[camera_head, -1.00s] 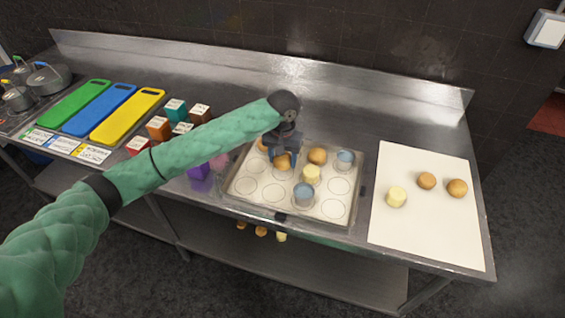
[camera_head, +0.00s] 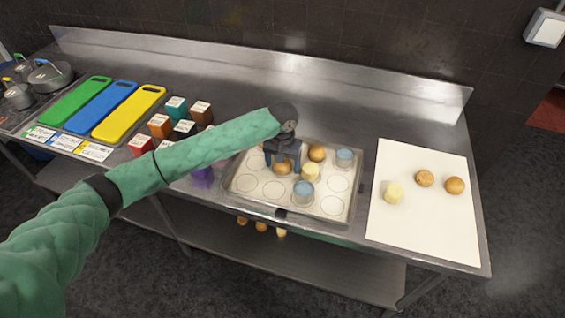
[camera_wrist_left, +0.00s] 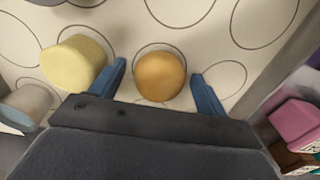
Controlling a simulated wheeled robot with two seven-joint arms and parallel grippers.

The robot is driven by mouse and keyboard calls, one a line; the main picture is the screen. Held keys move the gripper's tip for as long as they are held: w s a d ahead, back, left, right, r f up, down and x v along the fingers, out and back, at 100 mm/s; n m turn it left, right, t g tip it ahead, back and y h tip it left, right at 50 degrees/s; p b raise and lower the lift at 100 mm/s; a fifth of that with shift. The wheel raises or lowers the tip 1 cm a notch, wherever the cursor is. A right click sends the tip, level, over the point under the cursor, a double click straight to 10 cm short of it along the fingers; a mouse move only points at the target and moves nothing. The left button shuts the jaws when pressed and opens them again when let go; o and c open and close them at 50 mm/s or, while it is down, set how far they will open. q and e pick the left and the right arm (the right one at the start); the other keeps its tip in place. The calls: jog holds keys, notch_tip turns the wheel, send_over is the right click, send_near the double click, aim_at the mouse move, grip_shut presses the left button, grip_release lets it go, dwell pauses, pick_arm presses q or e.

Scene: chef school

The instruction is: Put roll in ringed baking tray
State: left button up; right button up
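The ringed baking tray (camera_head: 245,203) lies on the steel counter, with a white sheet printed with dark circles. A round brown roll (camera_head: 282,169) sits on a ring in the tray; it also shows in the left wrist view (camera_wrist_left: 160,76). My left gripper (camera_head: 283,164) is over the tray, its two blue fingers (camera_wrist_left: 162,88) open on either side of this roll, with visible gaps. Another brown roll (camera_head: 317,153), a pale yellow piece (camera_head: 310,172) and two grey-blue cups (camera_head: 303,192) (camera_head: 344,158) stand in the tray. My right gripper is out of view.
A white board (camera_head: 420,222) at the right holds two brown rolls (camera_head: 425,178) (camera_head: 455,186) and a pale piece (camera_head: 393,193). Coloured blocks (camera_head: 176,107) and green, blue and yellow boards (camera_head: 128,114) lie at the left. The counter behind the tray is clear.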

pick_arm(q)
jog(key=shift+r, duration=0.2)
jog(key=shift+r+b, duration=0.4)
notch_tip(320, 180, up, 4)
jog(key=shift+b, duration=0.9)
notch_tip(320, 180, up, 7)
jog(key=b, duration=0.2)
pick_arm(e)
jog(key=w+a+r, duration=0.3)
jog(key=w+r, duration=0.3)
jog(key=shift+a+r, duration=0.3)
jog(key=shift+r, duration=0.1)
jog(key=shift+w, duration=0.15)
